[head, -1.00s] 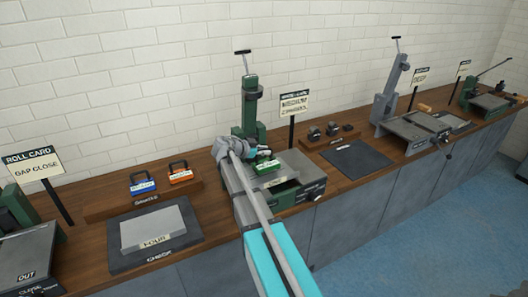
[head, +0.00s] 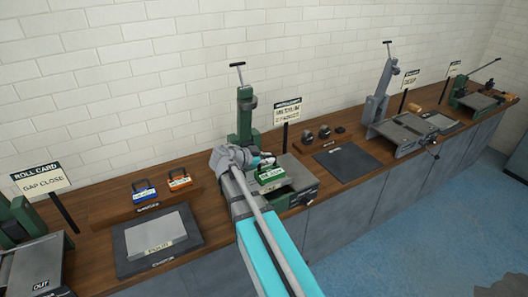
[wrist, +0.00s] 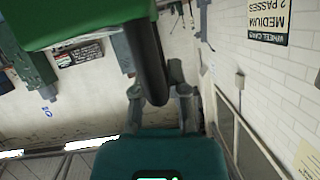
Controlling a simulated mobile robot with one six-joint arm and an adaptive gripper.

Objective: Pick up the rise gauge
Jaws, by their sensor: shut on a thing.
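A green gauge with a white label (head: 271,174) and a dark handle is in front of the green machine in the middle of the bench. The label is too small to read for certain. My gripper (head: 263,160) is shut on its dark handle. In the wrist view the handle (wrist: 148,62) sits between my fingers and the green body (wrist: 75,18) fills the upper left. The gauge appears to hang over the machine's grey bed; I cannot tell the gap beneath it. A blue gauge (head: 144,192) and an orange gauge (head: 179,181) stand on a wooden rack at the left.
The green machine (head: 245,110) rises just behind my gripper, with a sign (head: 288,112) beside it. A black mat with a grey plate (head: 157,235) lies at left. An empty dark mat (head: 346,161) lies at right, before a grey machine (head: 378,100).

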